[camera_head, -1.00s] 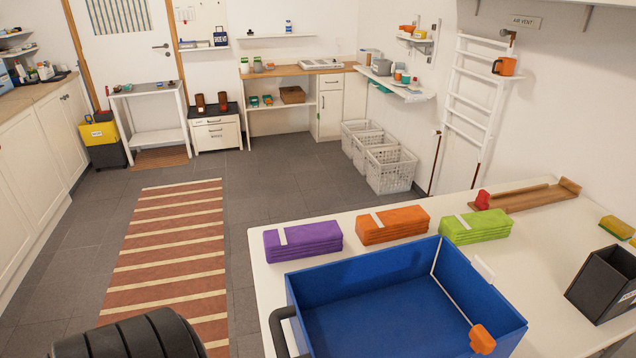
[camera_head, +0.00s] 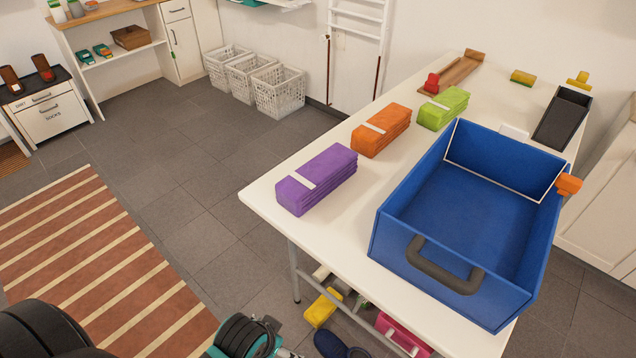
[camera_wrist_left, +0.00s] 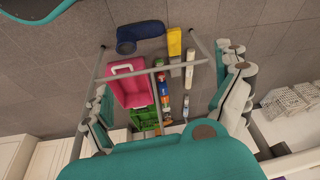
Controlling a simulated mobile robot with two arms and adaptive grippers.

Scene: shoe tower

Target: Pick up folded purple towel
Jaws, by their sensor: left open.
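The folded purple towel (camera_head: 318,180) lies on the near-left end of the white table (camera_head: 262,205), with a pale band across its top. An orange folded towel (camera_head: 381,130) and a green one (camera_head: 443,108) lie behind it in a row. My left gripper (camera_wrist_left: 165,95) is open and empty in the left wrist view, its fingers spread wide. That view looks at the floor and items low under a frame, and I cannot make out the purple towel there. In the head view the gripper's fingers do not show. My right gripper is not in view.
A blue open box (camera_head: 400,232) with a dark handle stands right of the towels. A pink basket (camera_head: 402,335) and a yellow item (camera_head: 322,308) sit below the table. White laundry baskets (camera_head: 278,92) stand at the back. The floor left of the table is clear.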

